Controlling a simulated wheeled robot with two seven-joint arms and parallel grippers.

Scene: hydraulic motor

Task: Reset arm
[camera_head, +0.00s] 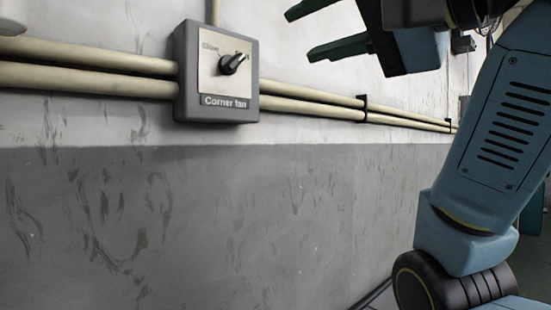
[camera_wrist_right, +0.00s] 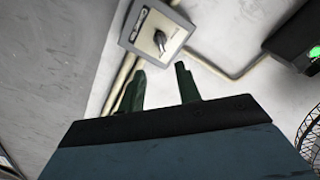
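My right gripper (camera_head: 325,30) is at the top of the head view, its two dark green fingers pointing left and spread apart with nothing between them. It also shows in the right wrist view (camera_wrist_right: 160,88), open and empty. A grey switch box (camera_head: 216,108) labelled "Corner fan" is on the wall to the left of the gripper, apart from it. Its black rotary knob (camera_head: 234,63) points to the upper right in the head view. The box (camera_wrist_right: 133,44) and knob (camera_wrist_right: 160,40) also show beyond the fingers in the wrist view. My left gripper is not in view.
Beige pipes (camera_head: 90,75) run along the wall on both sides of the box. A black box with a green light (camera_wrist_right: 312,53) is at the right of the wrist view. A wire fan guard (camera_wrist_right: 309,140) shows at its lower right edge. The space before the wall is clear.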

